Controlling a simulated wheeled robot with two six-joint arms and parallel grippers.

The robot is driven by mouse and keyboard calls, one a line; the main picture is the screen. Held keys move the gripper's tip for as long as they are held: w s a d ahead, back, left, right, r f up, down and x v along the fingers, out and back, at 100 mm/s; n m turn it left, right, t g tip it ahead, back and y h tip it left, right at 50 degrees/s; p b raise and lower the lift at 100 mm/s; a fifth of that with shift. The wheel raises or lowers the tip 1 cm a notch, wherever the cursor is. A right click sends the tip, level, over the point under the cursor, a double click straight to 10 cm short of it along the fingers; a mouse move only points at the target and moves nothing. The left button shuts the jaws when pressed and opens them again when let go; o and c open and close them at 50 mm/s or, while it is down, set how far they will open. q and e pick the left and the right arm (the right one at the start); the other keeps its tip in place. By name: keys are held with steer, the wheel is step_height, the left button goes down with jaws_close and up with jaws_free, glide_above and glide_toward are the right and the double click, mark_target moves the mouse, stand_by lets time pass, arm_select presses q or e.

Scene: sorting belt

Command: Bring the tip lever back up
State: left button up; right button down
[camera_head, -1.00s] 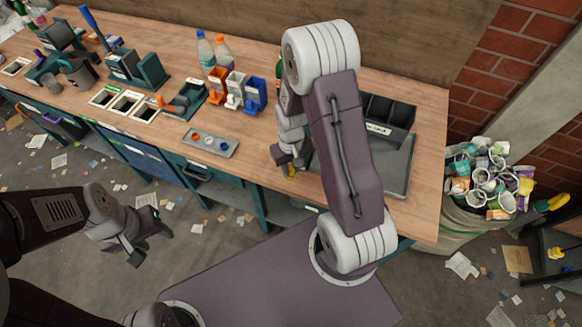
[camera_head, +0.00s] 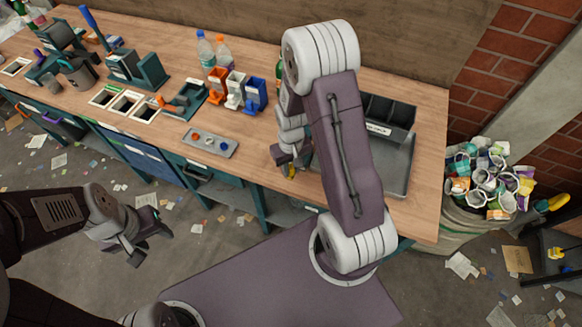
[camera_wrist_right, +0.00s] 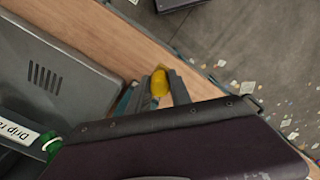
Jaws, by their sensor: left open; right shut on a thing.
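A yellow knob (camera_wrist_right: 159,82) sits between the two fingers of my right gripper (camera_wrist_right: 161,88) in the right wrist view. My right gripper is shut on it at the bench's front edge. In the head view the right gripper (camera_head: 288,163) points down there, with a bit of the yellow knob (camera_head: 290,172) showing below it. The knob looks like the grip of the tip lever; the rest of the lever is hidden, so its angle cannot be told. My left gripper (camera_head: 150,243) is open and empty, over the floor in front of the bench.
A grey tray (camera_head: 396,180) lies on the wooden bench (camera_head: 428,190), partly behind my right arm, with a dark divided bin (camera_head: 385,112) behind it. A small tray with coloured buttons (camera_head: 210,143) is further left. A sack of cups (camera_head: 487,182) stands right of the bench.

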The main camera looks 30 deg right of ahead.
steer(key=shift+w, duration=0.1)
stand_by(0.6)
steer(key=w+m, duration=1.4)
steer(key=m, duration=0.4)
steer(key=shift+w+d+m+p, duration=0.15)
steer(key=shift+d+m+p, duration=0.15)
steer(key=shift+d+p, duration=0.15)
stand_by(0.4)
steer(key=c, duration=1.2)
jaws_free()
steer(key=shift+o, duration=0.2)
steer(key=shift+w+d, duration=0.1)
steer(key=shift+d, duration=0.1)
